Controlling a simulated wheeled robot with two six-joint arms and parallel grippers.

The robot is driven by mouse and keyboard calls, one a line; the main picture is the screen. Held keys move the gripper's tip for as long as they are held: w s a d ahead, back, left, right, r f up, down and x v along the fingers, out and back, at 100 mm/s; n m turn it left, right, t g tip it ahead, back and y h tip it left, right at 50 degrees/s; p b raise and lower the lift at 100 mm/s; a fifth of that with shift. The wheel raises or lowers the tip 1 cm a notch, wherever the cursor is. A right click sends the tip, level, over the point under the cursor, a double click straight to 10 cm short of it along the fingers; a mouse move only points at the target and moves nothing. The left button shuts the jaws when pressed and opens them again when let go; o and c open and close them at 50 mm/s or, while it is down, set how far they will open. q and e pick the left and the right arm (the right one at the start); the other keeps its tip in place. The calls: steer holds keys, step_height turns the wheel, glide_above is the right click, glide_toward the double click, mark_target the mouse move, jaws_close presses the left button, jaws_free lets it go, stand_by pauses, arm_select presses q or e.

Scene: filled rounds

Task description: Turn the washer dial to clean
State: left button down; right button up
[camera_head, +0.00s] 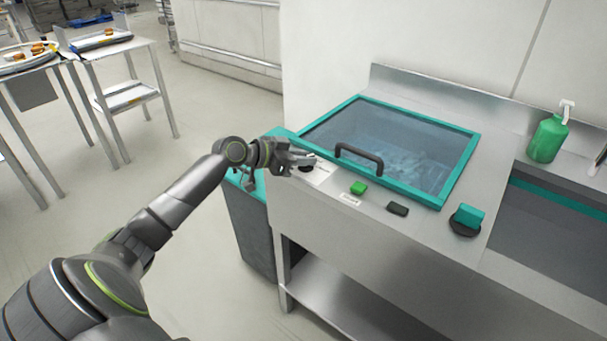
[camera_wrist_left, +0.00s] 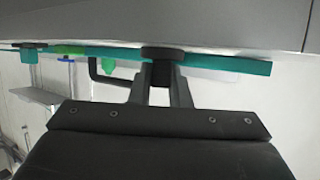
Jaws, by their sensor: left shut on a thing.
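The washer is a steel counter unit (camera_head: 330,202) with a teal-framed glass lid (camera_head: 463,172), which is closed and has a dark handle (camera_head: 358,155). A dark round dial (camera_head: 306,168) sits at the front left of its top, by a white label (camera_head: 320,176). My left gripper (camera_head: 303,160) is at this dial and shut on it. In the left wrist view the two fingers (camera_wrist_left: 161,82) close around the dark dial (camera_wrist_left: 162,53). The fingers partly hide the dial, and I cannot read its setting. My right gripper is not in view.
A green button (camera_head: 359,188), a dark button (camera_head: 398,209) and a teal knob on a black base (camera_head: 467,218) lie along the front. A green bottle (camera_head: 548,138) stands at the back right. A dark bin (camera_head: 250,225) stands left of the washer. Steel tables (camera_head: 130,45) hold trays.

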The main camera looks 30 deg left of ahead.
arm_select(q)
steer(key=shift+a+f+m+g+h+b, duration=0.1)
steer(key=shift+f+m+g+h+b, duration=0.3)
steer(key=shift+b, duration=0.85)
steer(key=shift+w+r+m+h+b, duration=0.15)
steer(key=shift+m+h+b, duration=0.25)
steer(key=shift+b, duration=0.2)
steer(key=m+g+h+b, duration=0.1)
steer(key=b, duration=0.2)
steer(key=shift+r+m+g, duration=0.1)
steer(key=shift+m+g, duration=0.2)
steer(key=shift+m+g+h+b, duration=0.6)
steer(key=shift+m+h+b, duration=0.1)
steer(key=shift+m+b, duration=0.15)
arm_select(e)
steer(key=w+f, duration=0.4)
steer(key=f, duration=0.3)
arm_select(q)
steer(key=shift+r+m+g+h+b, duration=0.1)
steer(key=shift+m+g+h+b, duration=0.4)
steer(key=shift+m+g+b, duration=0.5)
steer(key=shift+m+g, duration=0.05)
steer(key=shift+g, duration=0.25)
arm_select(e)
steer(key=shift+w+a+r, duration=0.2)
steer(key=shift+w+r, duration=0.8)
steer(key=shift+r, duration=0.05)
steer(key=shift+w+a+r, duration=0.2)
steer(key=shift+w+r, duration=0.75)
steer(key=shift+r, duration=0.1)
